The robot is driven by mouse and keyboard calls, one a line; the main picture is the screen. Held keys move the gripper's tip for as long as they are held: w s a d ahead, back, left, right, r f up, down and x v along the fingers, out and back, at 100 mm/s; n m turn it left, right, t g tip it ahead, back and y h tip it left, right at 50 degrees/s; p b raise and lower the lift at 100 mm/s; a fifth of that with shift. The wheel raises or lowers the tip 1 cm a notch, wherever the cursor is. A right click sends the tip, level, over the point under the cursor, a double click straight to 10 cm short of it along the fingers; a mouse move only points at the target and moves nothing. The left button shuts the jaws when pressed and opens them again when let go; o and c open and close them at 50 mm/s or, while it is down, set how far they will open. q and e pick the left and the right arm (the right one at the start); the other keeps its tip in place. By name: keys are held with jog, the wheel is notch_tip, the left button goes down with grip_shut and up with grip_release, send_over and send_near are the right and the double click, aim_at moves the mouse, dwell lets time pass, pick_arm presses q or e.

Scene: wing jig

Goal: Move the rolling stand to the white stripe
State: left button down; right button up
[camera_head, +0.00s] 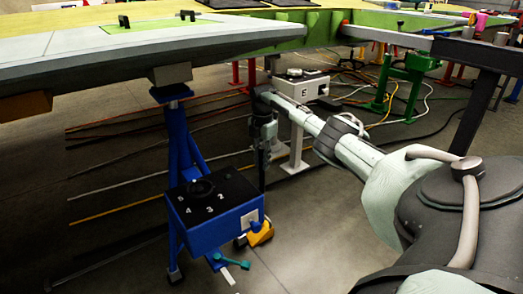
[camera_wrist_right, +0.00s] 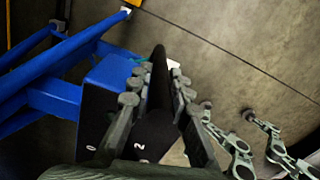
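The rolling stand (camera_head: 221,226) is blue, with a black numbered top on its box and a blue post rising under the grey wing panel. A black upright bar (camera_head: 262,178) stands at the box's right side. My right gripper (camera_head: 263,132) reaches down onto this bar. In the right wrist view its fingers (camera_wrist_right: 158,85) lie on both sides of the black bar and look closed on it. The white stripe (camera_head: 110,189) runs along the floor left of the stand, among other coloured stripes. My left gripper is in neither view.
The wing panel (camera_head: 100,45) hangs over the stand. A white box on a stand (camera_head: 300,86) and a green stand (camera_head: 402,80) are behind, with cables on the floor.

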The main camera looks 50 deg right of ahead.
jog(key=o, duration=0.4)
jog(key=shift+s, duration=0.1)
jog(key=shift+d, duration=0.1)
notch_tip(320, 180, up, 8)
jog(key=shift+f, duration=0.25)
dwell(0.5)
